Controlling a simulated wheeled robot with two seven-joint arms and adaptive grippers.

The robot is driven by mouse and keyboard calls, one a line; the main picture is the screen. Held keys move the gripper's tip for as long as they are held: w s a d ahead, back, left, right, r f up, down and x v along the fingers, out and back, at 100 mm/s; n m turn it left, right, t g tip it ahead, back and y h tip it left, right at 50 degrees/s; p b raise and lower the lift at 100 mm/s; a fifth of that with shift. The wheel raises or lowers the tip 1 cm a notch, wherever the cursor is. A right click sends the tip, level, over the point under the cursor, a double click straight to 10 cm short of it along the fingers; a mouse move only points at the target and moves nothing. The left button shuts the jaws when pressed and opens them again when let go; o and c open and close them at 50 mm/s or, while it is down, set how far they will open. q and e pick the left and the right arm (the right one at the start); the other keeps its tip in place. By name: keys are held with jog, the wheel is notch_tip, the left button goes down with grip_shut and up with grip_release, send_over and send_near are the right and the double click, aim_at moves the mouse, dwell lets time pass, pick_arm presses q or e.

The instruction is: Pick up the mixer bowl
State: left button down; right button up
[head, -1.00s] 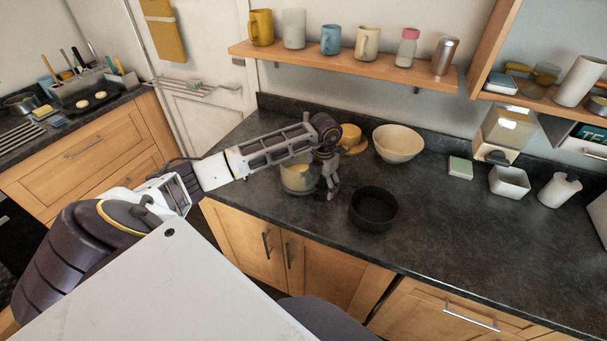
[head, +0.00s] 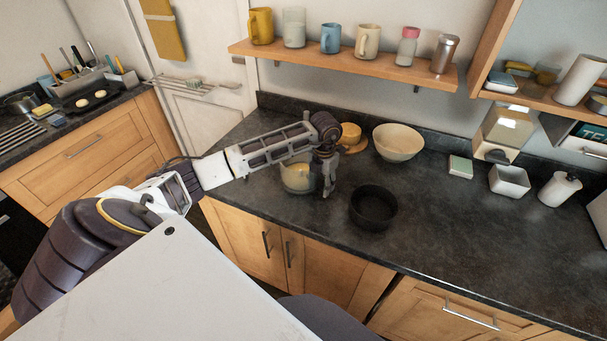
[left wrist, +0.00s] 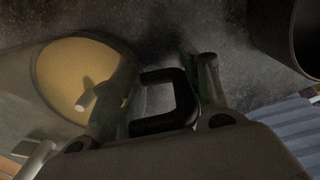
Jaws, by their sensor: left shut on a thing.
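The mixer bowl (head: 296,180) is a grey, see-through-looking bowl with yellow contents, near the front left edge of the dark counter. It also shows at the left of the left wrist view (left wrist: 80,75), with a black loop handle (left wrist: 182,98) on its side. My left gripper (head: 327,186) reaches down at the bowl's right side. In the left wrist view its fingers (left wrist: 155,85) are on either side of the handle, shut on it. The bowl appears to be on the counter; its underside is hidden. My right gripper is out of view.
A black round pan (head: 373,207) stands close to the right of my left gripper. A shelf with cups (head: 345,61) hangs above. The counter's right front is clear.

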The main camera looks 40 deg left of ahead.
pick_arm(q)
jog(key=shift+r, duration=0.2)
dwell(0.5)
jog(key=shift+r, duration=0.3)
jog(key=shift+r+b, duration=0.7)
jog(key=shift+r, duration=3.75)
jog(key=shift+r, duration=0.1)
jog(key=shift+d, duration=0.1)
